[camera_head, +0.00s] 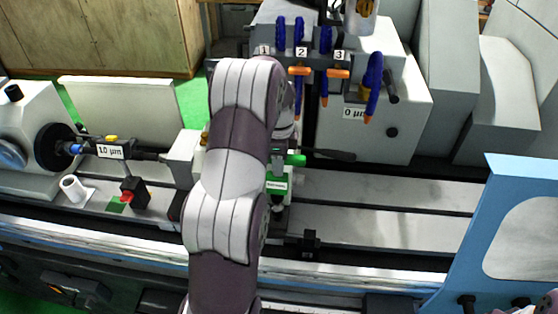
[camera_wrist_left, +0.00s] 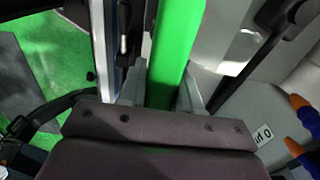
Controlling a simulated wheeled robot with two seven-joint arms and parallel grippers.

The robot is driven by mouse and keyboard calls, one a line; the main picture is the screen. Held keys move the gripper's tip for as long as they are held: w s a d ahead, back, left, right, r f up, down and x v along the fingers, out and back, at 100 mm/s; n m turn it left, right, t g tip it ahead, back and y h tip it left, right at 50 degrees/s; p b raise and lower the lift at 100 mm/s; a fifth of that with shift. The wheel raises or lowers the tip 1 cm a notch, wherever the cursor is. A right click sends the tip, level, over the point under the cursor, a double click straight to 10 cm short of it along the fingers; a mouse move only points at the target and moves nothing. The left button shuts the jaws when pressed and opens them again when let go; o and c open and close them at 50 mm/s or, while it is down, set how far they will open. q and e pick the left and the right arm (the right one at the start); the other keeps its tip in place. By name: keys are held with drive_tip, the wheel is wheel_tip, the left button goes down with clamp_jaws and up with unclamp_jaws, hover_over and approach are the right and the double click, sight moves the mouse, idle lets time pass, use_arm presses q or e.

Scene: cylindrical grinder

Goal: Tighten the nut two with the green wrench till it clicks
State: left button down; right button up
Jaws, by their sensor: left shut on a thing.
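My left gripper (camera_wrist_left: 162,92) is shut on the green wrench (camera_wrist_left: 174,45), with one finger on each side of its bar in the left wrist view. In the head view my left arm covers most of the gripper. A short green piece (camera_head: 296,160) that looks like the wrench shows just right of the arm. A plate marked 2 (camera_head: 301,52) stands between plates marked 1 and 3 at the top of the machine. I cannot make out nut two itself or whether the wrench touches it. My right gripper is not in view.
Blue hoses with orange tips (camera_head: 338,73) hang below the numbered plates. A grey block marked 0 µm (camera_head: 353,113) stands to the right. A blue guard (camera_head: 470,225) rises at the right front. The grey machine bed (camera_head: 380,195) is mostly clear before it.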

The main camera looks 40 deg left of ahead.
use_arm(q)
drive_tip(key=shift+f, duration=0.25)
drive_tip(key=shift+w+a+f+b, duration=0.1)
drive_tip(key=shift+w+f+b, duration=0.05)
drive_tip(key=shift+f+b, duration=0.4)
drive_tip(key=shift+f, duration=0.45)
drive_tip(key=shift+f+b, duration=0.35)
drive_tip(key=shift+f, duration=0.05)
drive_tip(key=shift+f, duration=0.2)
